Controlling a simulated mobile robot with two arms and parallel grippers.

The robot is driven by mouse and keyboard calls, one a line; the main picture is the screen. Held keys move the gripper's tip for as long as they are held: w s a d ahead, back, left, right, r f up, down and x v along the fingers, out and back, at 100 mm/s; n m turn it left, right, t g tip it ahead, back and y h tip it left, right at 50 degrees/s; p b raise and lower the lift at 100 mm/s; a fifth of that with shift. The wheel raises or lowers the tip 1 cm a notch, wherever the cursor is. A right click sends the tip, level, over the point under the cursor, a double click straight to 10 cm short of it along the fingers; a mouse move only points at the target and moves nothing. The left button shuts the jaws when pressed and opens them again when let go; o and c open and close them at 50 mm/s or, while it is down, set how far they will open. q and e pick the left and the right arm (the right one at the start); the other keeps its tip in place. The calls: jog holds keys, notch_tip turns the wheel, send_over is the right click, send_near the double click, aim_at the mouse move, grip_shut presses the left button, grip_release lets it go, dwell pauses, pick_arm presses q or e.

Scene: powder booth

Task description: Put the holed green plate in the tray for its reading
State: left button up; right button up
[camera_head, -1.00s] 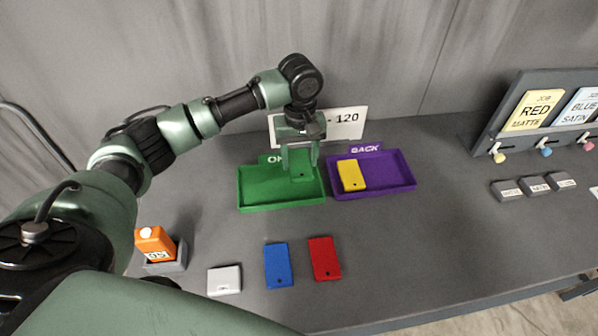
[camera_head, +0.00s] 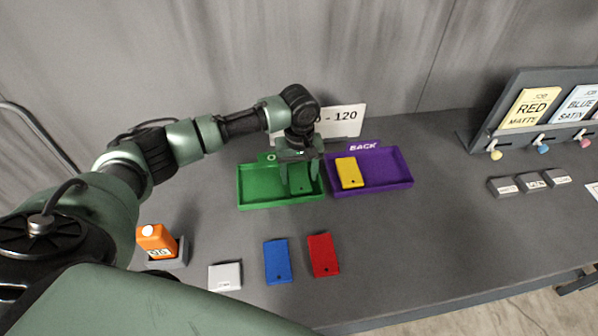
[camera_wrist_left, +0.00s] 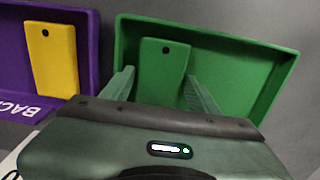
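The holed green plate (camera_wrist_left: 163,68) lies flat, or nearly so, inside the green tray (camera_wrist_left: 262,70), its dark hole near the far end in the left wrist view. In the head view the plate (camera_head: 301,183) is partly behind my left gripper (camera_head: 301,180), which points down into the green tray (camera_head: 255,207). I cannot tell exactly whether the plate rests on the tray floor. My right gripper is not in view.
A purple BACK tray (camera_head: 395,184) holds a yellow plate (camera_head: 349,172). Blue (camera_head: 277,262) and red (camera_head: 323,255) plates lie in front, beside a small pale block (camera_head: 225,275) and an orange gauge (camera_head: 157,242). A "- 120" card (camera_head: 345,121) stands behind. A job-card rack (camera_head: 500,120) stands right.

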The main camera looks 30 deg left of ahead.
aim_at(299, 177)
pick_arm(q)
jog(key=shift+r, duration=0.1)
notch_tip(299, 177, up, 12)
jog(key=b, duration=0.2)
dwell(0.5)
